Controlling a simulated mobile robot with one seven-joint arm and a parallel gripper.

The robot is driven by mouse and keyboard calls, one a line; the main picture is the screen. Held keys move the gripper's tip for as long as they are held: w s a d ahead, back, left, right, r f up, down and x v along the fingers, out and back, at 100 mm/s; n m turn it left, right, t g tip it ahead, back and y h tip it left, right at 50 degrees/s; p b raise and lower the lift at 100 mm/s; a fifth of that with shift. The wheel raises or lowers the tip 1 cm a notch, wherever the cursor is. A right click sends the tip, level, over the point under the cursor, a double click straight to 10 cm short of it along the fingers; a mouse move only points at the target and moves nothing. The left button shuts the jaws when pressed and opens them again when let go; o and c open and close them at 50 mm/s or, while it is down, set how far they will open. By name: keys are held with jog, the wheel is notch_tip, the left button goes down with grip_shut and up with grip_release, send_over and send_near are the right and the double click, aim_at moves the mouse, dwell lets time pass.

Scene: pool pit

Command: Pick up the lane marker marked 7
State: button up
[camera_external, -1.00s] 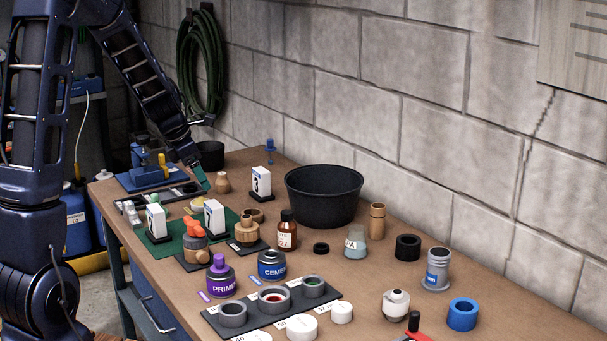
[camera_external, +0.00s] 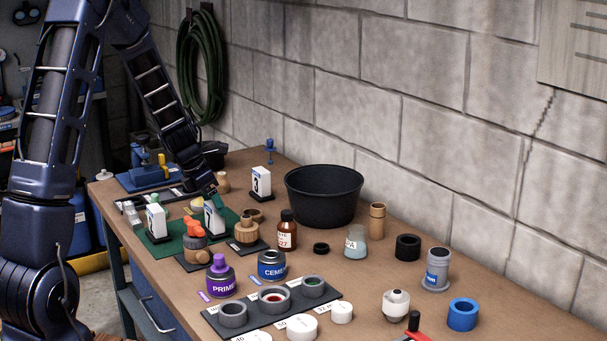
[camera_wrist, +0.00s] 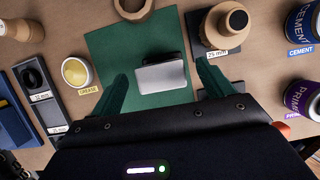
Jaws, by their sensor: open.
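A white lane marker (camera_external: 210,224) on a dark base stands on the green mat (camera_external: 172,248); its digit is too small to read surely. A second white marker (camera_external: 155,222) stands on the mat to its left, and a third (camera_external: 261,182), seemingly marked 3, stands behind on the bare bench. My gripper (camera_external: 215,197) is at the top of the first marker. In the wrist view my open gripper (camera_wrist: 162,72) has its green fingers either side of that marker's top (camera_wrist: 161,77), with a gap on each side. The marker's face is hidden there.
A wooden fitting (camera_external: 246,230), an orange-handled valve (camera_external: 195,236) and an amber bottle (camera_external: 286,232) stand close to the right and front. A grease tin (camera_wrist: 76,72) is left in the wrist view. A large black tub (camera_external: 322,196) stands further right.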

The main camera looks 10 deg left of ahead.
aim_at(216, 214)
jog(key=x, duration=0.4)
jog(key=shift+s+a+f, duration=0.1)
jog(key=shift+a+f, duration=0.05)
jog(key=shift+f, duration=0.1)
jog(key=c, duration=1.1)
jog(key=shift+c, duration=0.2)
